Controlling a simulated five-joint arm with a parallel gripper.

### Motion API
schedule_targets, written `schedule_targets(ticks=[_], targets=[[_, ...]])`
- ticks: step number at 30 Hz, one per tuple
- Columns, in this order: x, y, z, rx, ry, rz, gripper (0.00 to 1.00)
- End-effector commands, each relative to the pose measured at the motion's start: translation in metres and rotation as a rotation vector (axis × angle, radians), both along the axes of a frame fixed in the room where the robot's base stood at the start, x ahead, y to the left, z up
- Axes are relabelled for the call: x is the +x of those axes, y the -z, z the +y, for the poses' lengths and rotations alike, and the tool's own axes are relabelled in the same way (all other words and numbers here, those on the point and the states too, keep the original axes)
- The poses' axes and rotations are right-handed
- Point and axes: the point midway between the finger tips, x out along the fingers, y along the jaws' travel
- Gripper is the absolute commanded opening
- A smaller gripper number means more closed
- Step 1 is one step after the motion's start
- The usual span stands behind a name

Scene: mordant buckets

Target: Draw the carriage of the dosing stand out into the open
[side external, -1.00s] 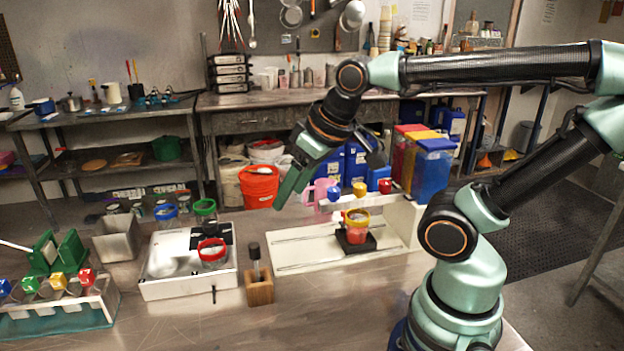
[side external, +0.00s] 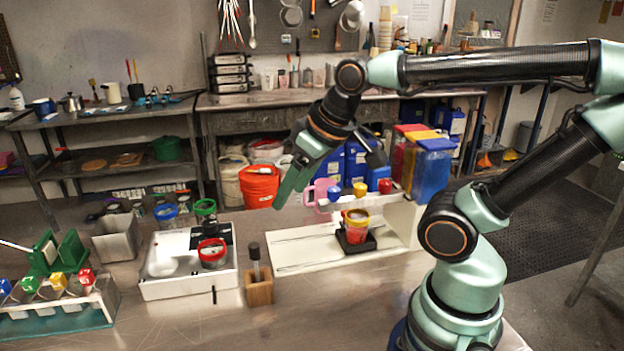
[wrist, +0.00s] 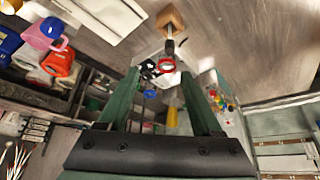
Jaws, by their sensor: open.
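The dosing stand has a white base (side external: 298,252) with rails along it and a white upright (side external: 402,222) at its right end. Its black carriage (side external: 368,245) sits on the right half of the base, carrying a yellow-rimmed cup (side external: 356,232) with red contents. Blue, yellow and red knobs stand on the beam just behind and above the cup. My gripper (side external: 280,203) hangs above and behind the left part of the base, well left of the carriage and touching nothing. In the wrist view its two green fingers (wrist: 160,88) are apart with nothing held between them.
A wooden block with a dark-handled tool (side external: 259,291) stands left of the base. Farther left are a white tray (side external: 188,288) with a red-rimmed jar, a metal bin (side external: 114,240) and a rack of colour-capped vials (side external: 60,312). The bench front is clear.

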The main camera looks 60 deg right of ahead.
Motion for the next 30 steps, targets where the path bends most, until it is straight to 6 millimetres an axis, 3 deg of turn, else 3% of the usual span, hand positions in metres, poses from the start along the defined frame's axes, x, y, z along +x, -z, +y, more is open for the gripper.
schedule_targets(ticks=[5,16,24,30], targets=[[0.012,-0.001,-0.023,0.015,0.103,0.052,0.66],[0.05,0.016,-0.144,0.109,0.549,0.251,0.66],[0.046,0.056,-0.243,0.201,0.86,0.381,0.66],[0.034,0.079,-0.285,0.247,0.995,0.434,0.66]])
